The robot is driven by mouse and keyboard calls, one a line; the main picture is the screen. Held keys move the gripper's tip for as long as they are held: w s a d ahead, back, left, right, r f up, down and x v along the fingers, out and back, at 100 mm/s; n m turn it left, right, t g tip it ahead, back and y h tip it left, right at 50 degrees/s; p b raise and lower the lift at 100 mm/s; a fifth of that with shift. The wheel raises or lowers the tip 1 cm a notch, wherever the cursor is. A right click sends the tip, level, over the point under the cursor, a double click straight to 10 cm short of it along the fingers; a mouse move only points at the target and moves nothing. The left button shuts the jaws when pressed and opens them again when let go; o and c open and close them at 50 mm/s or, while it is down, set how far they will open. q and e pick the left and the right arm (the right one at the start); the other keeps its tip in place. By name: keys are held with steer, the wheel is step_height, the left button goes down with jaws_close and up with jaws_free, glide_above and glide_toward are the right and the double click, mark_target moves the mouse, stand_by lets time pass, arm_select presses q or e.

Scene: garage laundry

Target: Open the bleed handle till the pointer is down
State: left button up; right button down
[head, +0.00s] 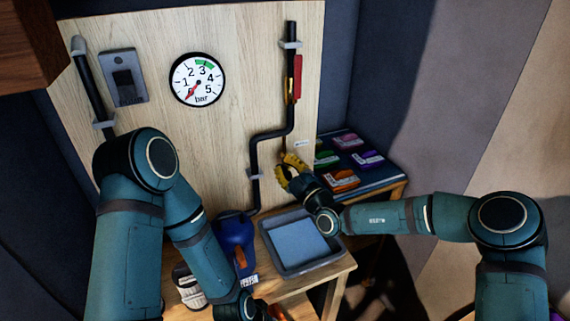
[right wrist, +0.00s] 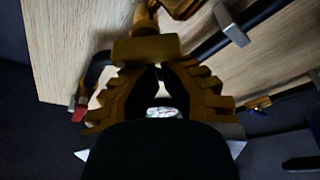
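A round pressure gauge (head: 198,79) is on the wooden panel. Its red pointer slants down and left to the low end of the scale, clear of the green band. A red handle (head: 297,76) stands upright beside the black pipe, with a brass fitting (head: 290,94) under it. My right gripper (head: 289,166), with yellow fingers, is below that fitting, in front of the panel's lower right edge. In the right wrist view its fingers (right wrist: 158,82) curve toward a brass-coloured block; whether they touch it is unclear. My left arm reaches down front; its gripper is not visible.
A grey tray (head: 332,256) is on the wooden bench below my right gripper. A blue container (head: 232,240) stands left of it. Several coloured packets lie on a dark side shelf (head: 384,176). A grey switch box (head: 123,76) is left of the gauge.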

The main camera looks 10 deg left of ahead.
arm_select(q)
step_height(320, 180, up, 8)
steer(key=w+p, duration=0.1)
steer(key=p, duration=0.7)
steer(key=shift+w+a+r+t, duration=0.15)
steer(key=shift+w+a+t, duration=0.15)
steer(key=shift+w, duration=0.05)
arm_select(e)
steer(key=shift+w+d+f+n+g+h, duration=0.1)
steer(key=shift+f+n+g, duration=0.2)
steer(key=shift+n, duration=0.9)
steer(key=shift+s+d+f+n+g+h, duration=0.1)
steer(key=shift+f+n+g, duration=0.25)
steer(key=shift+n, duration=0.85)
steer(key=shift+w+f+n+g+h, duration=0.15)
steer(key=shift+n+g, duration=0.3)
steer(key=shift+n, duration=0.75)
steer(key=shift+d, duration=0.1)
